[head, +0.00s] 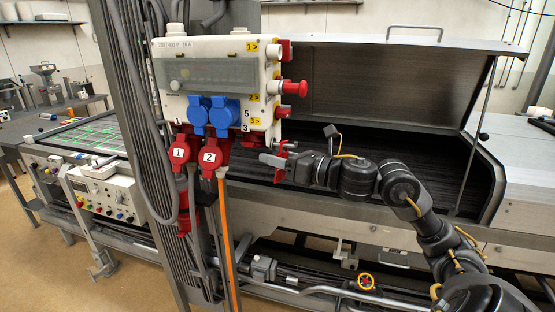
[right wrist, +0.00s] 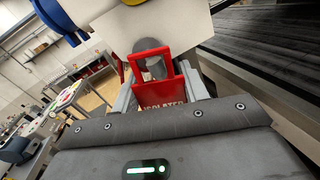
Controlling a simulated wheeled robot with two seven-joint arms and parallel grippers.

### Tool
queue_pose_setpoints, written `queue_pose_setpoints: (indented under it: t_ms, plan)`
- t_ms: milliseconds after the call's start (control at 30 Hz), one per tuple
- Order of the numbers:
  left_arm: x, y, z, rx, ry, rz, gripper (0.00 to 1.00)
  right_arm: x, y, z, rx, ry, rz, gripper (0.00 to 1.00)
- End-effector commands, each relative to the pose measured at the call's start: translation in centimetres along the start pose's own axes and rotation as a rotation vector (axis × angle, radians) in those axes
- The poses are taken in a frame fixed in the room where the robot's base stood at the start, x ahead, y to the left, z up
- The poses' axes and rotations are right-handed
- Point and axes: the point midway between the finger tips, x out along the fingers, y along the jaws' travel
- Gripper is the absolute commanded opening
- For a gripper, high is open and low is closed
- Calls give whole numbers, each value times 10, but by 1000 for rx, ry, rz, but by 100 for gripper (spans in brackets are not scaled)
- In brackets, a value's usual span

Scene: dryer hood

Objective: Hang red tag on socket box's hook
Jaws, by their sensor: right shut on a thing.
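The white socket box (head: 215,80) hangs on a dark post, with two blue sockets and red plugs on its front. My right gripper (head: 274,160) is at the box's lower right corner, shut on the red tag (head: 281,167). In the right wrist view the tag (right wrist: 162,101) stands between the fingers, with white lettering and an open window at its top. The white box (right wrist: 175,27) is just beyond it. A grey rounded shape shows through the window; I cannot tell whether it is the hook or whether the tag touches it. My left gripper is not in view.
Red side sockets (head: 294,88) stick out of the box's right side, above my gripper. A steel dryer with a raised hood (head: 385,90) stands behind my right arm. An orange cable (head: 227,230) and grey cables hang below the box.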

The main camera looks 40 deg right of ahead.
Motion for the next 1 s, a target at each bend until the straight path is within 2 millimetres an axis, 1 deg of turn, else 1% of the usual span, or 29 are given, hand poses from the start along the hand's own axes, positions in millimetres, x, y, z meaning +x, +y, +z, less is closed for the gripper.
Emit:
queue_pose_setpoints:
  t_ms: [433, 467, 633, 667, 900, 1000]
  plan:
    - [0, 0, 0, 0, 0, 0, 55, 0, 0, 0, 0, 0, 0, 20]
    - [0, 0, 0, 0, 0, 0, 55, 0, 0, 0, 0, 0, 0, 46]
    - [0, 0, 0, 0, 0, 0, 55, 0, 0, 0, 0, 0, 0, 68]
    - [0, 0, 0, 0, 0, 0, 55, 0, 0, 0, 0, 0, 0, 70]
    - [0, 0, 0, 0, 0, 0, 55, 0, 0, 0, 0, 0, 0, 70]
    - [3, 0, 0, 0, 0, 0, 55, -4, -1, -2, 1, 0, -2, 70]
